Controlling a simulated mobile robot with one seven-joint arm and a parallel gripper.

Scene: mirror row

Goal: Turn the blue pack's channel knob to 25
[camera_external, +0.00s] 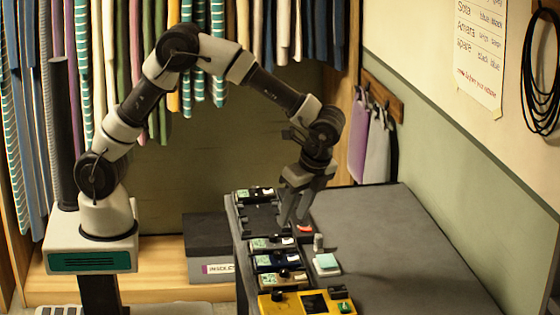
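A row of small packs lies along the left edge of the grey table. One dark blue pack (275,262) sits in the lower middle of the row, with a pale green screen and a small dark knob. The knob's numbers are too small to read. My gripper (291,222) points down over the row, above and to the right of the blue pack in the picture, near a dark slot (260,219). I cannot make out whether its fingers hold anything.
Other packs stand in the row, one at the far end (255,193) and one just behind the blue pack (268,243). A yellow device (318,306) is at the near end. A pale green-topped block (327,264) and a red item (305,228) lie right of the row. The table's right side (400,250) is clear.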

